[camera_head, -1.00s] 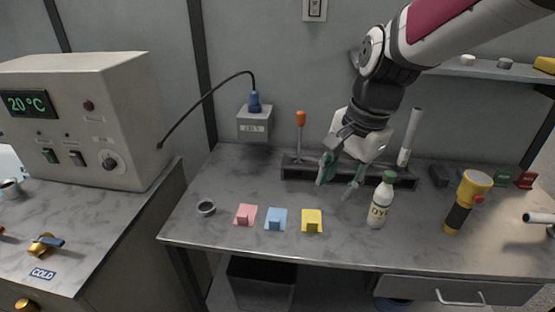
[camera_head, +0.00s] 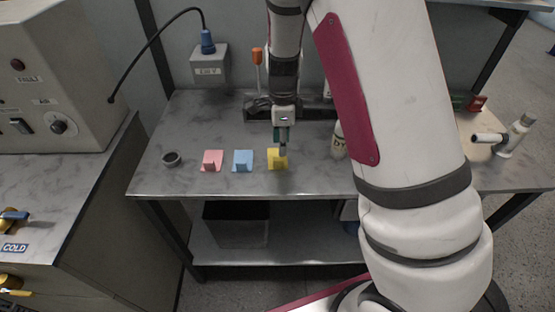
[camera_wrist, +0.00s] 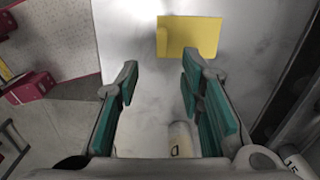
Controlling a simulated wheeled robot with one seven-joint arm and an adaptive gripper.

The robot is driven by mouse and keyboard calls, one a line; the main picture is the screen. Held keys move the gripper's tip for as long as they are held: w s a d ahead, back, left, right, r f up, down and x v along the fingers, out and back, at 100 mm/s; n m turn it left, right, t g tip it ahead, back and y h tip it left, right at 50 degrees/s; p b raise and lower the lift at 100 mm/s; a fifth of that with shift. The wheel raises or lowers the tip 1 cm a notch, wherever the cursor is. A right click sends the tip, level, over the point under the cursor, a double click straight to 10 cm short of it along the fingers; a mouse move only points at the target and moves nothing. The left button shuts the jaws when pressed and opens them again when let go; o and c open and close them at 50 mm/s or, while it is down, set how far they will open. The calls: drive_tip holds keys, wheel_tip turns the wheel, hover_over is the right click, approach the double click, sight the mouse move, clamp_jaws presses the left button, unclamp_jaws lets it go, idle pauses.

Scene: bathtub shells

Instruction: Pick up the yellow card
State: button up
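The yellow card (camera_head: 272,163), with a raised tab, lies near the front edge of the grey marbled table, at the right end of a row of cards.
A white bottle (camera_head: 338,142) stands to the right, partly hidden by my arm.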

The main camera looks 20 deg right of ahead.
sight(281, 159)
drive_tip(key=shift+w+f+p, duration=0.1)
drive_tip(key=shift+f+p, duration=0.3)
drive_tip(key=shift+f, duration=3.4)
clamp_jaws()
